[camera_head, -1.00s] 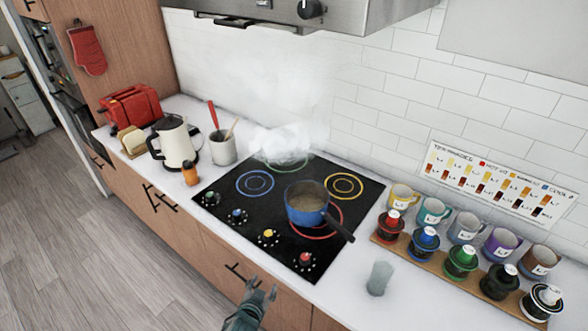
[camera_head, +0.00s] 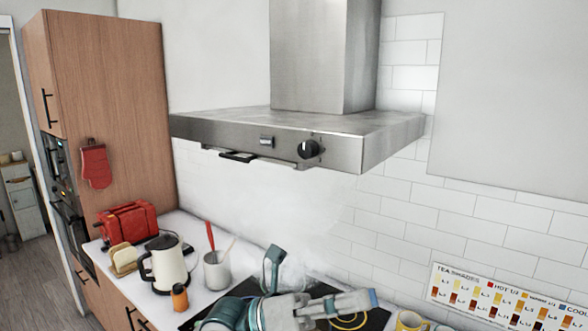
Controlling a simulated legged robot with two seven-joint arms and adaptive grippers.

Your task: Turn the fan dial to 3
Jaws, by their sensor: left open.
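The fan dial (camera_head: 309,149) is a black round knob on the front face of the steel range hood (camera_head: 230,130). Fine markings surround it, but they are too small to read, so its setting cannot be told. My left gripper (camera_head: 272,268) is at the bottom centre, above the hob and well below the hood, apart from the dial. It is open, with a teal finger pointing up; part of it is hidden by my grey arm. My right gripper is not in view.
A small panel (camera_head: 266,141) and a dark handle (camera_head: 238,156) are left of the dial. Steam rises over the hob (camera_head: 375,319). A kettle (camera_head: 168,263), utensil pot (camera_head: 216,271) and red toaster (camera_head: 128,222) stand left. The space before the hood is clear.

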